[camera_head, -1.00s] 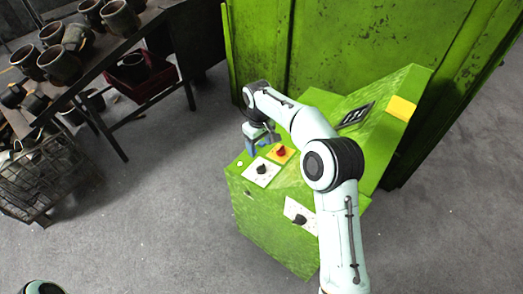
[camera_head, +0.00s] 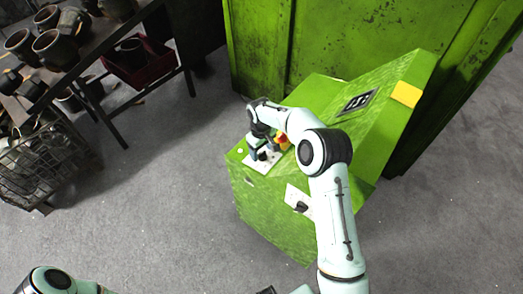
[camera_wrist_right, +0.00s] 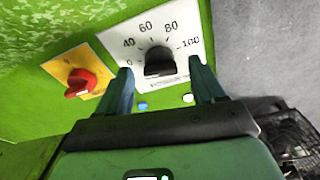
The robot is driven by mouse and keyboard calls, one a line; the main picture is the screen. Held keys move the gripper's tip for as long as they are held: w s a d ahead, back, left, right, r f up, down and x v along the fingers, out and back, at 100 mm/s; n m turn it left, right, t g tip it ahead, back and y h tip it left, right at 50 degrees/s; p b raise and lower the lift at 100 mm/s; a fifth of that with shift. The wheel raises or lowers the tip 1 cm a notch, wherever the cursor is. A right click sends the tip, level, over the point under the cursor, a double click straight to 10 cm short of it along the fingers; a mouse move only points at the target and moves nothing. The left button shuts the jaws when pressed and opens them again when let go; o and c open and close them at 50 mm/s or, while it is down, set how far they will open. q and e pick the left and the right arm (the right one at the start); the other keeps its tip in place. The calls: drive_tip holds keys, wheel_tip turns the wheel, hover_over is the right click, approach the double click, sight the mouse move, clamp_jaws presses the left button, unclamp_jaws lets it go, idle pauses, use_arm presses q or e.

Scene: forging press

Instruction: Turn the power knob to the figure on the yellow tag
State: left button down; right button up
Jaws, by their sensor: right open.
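The black power knob (camera_wrist_right: 158,62) sits on a white dial plate (camera_wrist_right: 108,38) with figures from 40 to 100 clear. The left finger partly covers the low end of the scale. The knob's pointer direction is hard to make out. My right gripper (camera_wrist_right: 163,80) is open, its fingers on either side of the knob; I cannot tell whether they touch it. In the head view the right gripper (camera_head: 261,150) is over the same plate on the green console (camera_head: 275,215). A yellow tag (camera_head: 405,94) is on the console's raised part; its figure is unreadable. My left gripper is out of view.
A red knob (camera_wrist_right: 80,83) on a yellow plate is beside the dial. Another black knob (camera_head: 301,207) on a white plate is nearer the front. A dark panel (camera_head: 357,102) is on the slope. A rack of pots and a wire basket (camera_head: 40,165) stand left.

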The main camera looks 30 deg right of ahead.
drive_tip(key=shift+f, duration=0.25)
drive_tip(key=c, duration=1.1)
drive_tip(key=shift+o, duration=0.2)
drive_tip(key=shift+m, duration=0.4)
drive_tip(key=m, duration=0.3)
drive_tip(key=shift+a+h, duration=0.15)
drive_tip(key=shift+h, duration=0.15)
drive_tip(key=shift+m+h, duration=0.3)
drive_tip(key=shift+m, duration=1.7)
